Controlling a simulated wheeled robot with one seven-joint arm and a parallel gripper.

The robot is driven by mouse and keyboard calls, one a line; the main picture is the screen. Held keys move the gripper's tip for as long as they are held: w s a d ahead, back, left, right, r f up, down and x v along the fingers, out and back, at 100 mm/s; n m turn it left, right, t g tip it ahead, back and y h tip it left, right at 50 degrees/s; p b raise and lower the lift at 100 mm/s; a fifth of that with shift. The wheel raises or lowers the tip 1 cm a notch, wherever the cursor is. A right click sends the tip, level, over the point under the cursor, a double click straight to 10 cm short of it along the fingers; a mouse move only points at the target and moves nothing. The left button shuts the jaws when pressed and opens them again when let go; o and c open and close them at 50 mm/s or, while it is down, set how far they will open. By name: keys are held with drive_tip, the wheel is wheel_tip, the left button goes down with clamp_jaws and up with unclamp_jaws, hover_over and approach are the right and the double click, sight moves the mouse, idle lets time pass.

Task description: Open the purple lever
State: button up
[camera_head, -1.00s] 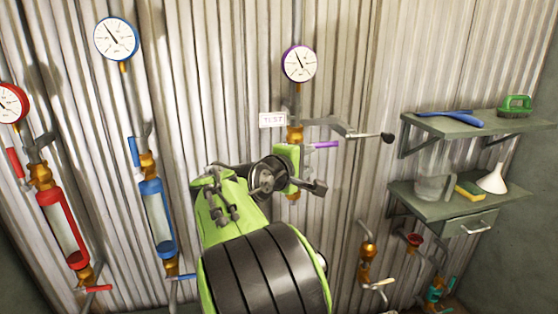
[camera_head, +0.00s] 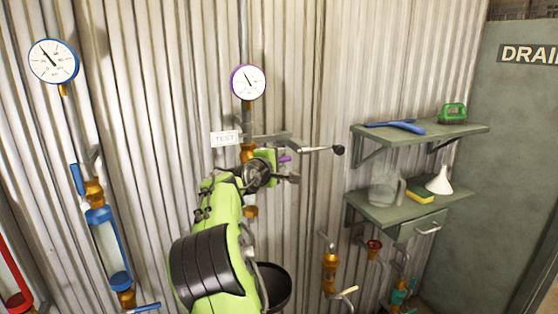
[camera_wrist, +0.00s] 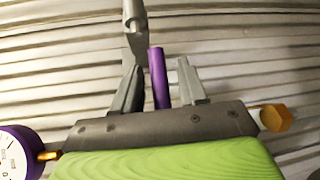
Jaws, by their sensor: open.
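The purple lever (camera_wrist: 159,78) stands between the two grey fingers of my gripper (camera_wrist: 160,90) in the wrist view. The fingers are open, one on each side of it; I cannot tell whether either touches it. In the head view a short purple piece of the lever (camera_head: 285,158) shows beside my gripper (camera_head: 288,167), pointing right, below the purple-rimmed gauge (camera_head: 248,82). The lever's root and much of its valve are hidden by my gripper and wrist.
Blue pipework (camera_head: 108,240) runs down the left. Shelves (camera_head: 420,133) with loose items stand right. A brass fitting (camera_wrist: 276,118) is close beside my gripper.

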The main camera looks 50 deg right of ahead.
clamp_jaws()
idle(0.3)
